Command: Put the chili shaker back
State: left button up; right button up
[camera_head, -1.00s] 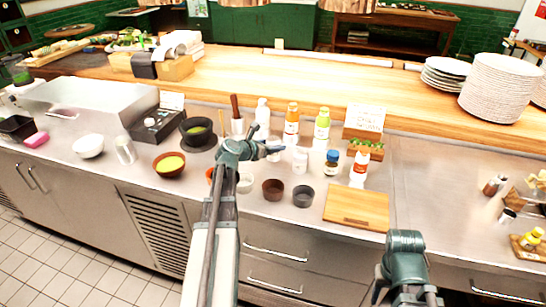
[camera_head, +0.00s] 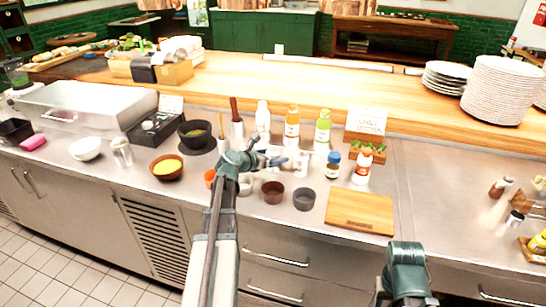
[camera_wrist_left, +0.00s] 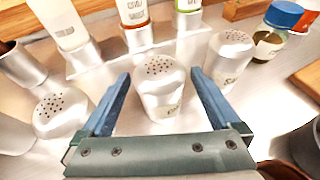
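My left gripper (camera_head: 277,159) is low over the steel counter. In the left wrist view its two blue fingers (camera_wrist_left: 160,106) are open, one on each side of a white shaker (camera_wrist_left: 162,88) with a holed top. The shaker stands upright between them, and I see no clear grip on it. A second, similar shaker (camera_wrist_left: 60,112) stands left of the fingers and a third (camera_wrist_left: 230,52) to the right. Their labels are too small to read, so I cannot tell which is chili. My right arm shows at the lower right of the head view; its gripper is out of view.
Squeeze bottles with orange (camera_head: 292,128) and green (camera_head: 323,130) tops stand behind the shakers. A blue-lidded jar (camera_head: 333,165) and red-capped bottle (camera_head: 362,167) are to the right. Small cups (camera_head: 272,191) and a wooden board (camera_head: 360,211) lie in front.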

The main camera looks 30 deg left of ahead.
pick_arm(q)
jog(key=shift+s+r+p, duration=0.3)
jog(key=shift+r+p, duration=0.05)
jog(key=p+v, duration=0.4)
jog(key=v, duration=0.7)
jog(key=shift+s, duration=0.15)
